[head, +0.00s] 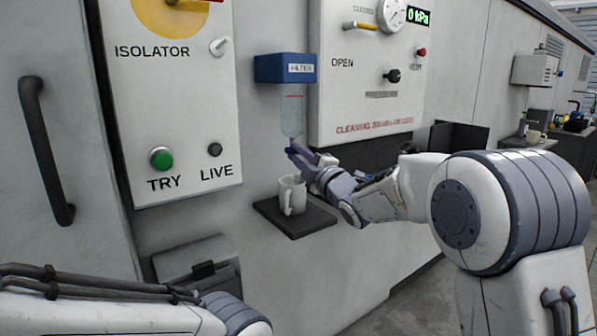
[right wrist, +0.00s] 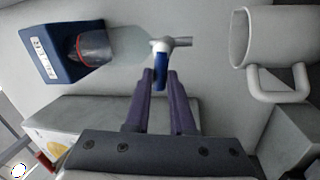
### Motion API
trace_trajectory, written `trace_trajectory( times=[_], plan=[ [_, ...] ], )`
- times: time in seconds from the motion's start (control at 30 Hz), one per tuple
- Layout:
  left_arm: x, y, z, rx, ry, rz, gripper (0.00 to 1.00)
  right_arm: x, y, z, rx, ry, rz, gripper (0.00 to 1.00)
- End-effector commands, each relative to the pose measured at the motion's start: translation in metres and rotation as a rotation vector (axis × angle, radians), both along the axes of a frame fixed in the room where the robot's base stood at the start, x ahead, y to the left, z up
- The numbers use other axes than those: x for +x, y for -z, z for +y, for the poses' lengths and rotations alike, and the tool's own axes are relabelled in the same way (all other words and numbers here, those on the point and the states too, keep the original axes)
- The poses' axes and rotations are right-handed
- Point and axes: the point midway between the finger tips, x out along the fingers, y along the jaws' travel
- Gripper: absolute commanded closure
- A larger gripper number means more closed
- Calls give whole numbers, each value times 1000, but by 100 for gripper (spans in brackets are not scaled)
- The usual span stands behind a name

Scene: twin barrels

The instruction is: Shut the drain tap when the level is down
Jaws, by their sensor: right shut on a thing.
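The filter has a blue head (head: 285,68) on the wall, with a clear bowl (head: 292,118) hanging below it. A red line crosses the bowl's upper part; I cannot clearly tell the liquid level. The drain tap (right wrist: 162,46) is at the bowl's lower end, with a short grey spout and a blue lever (right wrist: 160,72). My right gripper (head: 294,152) is at the tap, its fingers (right wrist: 160,80) shut on the blue lever. A white mug (head: 291,196) stands upright below; in the right wrist view the spout points towards its mouth. My left gripper is out of view.
The mug stands on a small dark shelf (head: 314,224). The isolator panel (head: 180,100) is left of the filter and the cleaning panel (head: 365,110) right of it. A grey box (head: 196,260) projects from the wall at lower left.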

Motion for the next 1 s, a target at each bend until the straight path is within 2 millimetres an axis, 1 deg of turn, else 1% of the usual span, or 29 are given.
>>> trace_trajectory(
  times=[0.03,0.2,0.3,0.53,0.97,1.0],
  plan=[
    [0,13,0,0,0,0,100,0,7,0,-26,0,-19,100],
    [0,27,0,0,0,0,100,0,8,0,-102,0,-74,100],
    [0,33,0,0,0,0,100,0,9,0,-134,-1,-95,100],
    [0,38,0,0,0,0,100,0,9,0,-171,-1,-122,100],
    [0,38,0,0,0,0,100,0,8,0,-178,-2,-125,100],
    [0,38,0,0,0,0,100,0,8,0,-178,-2,-125,62]
  ],
)
